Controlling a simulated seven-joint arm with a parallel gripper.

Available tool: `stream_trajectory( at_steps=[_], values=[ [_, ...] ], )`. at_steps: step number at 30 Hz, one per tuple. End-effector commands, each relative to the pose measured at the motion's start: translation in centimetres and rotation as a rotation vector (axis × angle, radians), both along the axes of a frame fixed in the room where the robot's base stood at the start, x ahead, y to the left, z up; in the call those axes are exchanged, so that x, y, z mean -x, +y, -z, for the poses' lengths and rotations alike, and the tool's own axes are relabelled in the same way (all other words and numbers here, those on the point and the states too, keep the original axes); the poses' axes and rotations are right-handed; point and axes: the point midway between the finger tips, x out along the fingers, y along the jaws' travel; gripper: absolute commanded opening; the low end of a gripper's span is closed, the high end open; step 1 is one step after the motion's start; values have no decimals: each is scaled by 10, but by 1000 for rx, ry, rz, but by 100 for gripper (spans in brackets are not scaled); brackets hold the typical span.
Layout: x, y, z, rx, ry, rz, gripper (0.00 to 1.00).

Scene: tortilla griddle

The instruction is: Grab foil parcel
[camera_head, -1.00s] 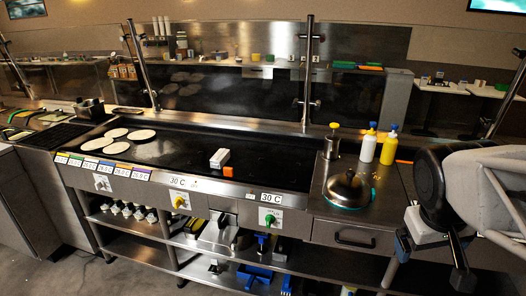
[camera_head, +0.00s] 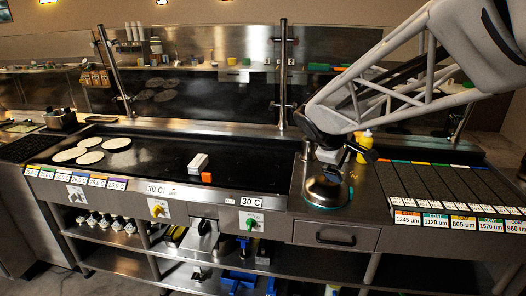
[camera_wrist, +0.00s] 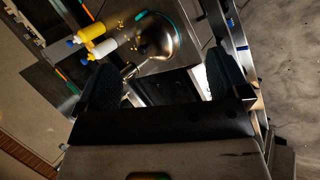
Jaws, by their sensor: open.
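A pale, whitish-grey block (camera_head: 198,162) lies on the dark griddle (camera_head: 240,178), right of its middle; it may be the foil parcel, but I cannot tell its material. A small orange block (camera_head: 207,177) lies close in front of it. My gripper (camera_head: 332,158) hangs over the steel counter right of the griddle, above or near a domed lid (camera_head: 325,188), well apart from the pale block. In the wrist view my gripper (camera_wrist: 158,64) has its two dark fingers wide apart with nothing held; the domed lid (camera_wrist: 158,38) shows beyond them. The pale block is not visible there.
Yellow and white bottles (camera_wrist: 92,40) stand near the lid; my arm partly hides them in the head view. Flat tortillas (camera_head: 90,157) lie at the griddle's left. Upright steel posts (camera_head: 283,75) rise behind. Dark strips with labels (camera_head: 435,190) cover the right counter.

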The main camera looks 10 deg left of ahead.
Motion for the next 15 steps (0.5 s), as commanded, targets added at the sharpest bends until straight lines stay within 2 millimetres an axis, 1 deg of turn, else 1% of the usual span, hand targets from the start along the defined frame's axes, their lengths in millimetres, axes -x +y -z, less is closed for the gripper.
stream_trajectory(
  at_steps=[1,3,8,15],
  values=[
    [-12,10,2,24,2,-34,94],
    [-28,23,3,60,3,-86,94],
    [-64,55,9,142,4,-201,94],
    [-114,108,21,270,3,-372,94]
  ],
)
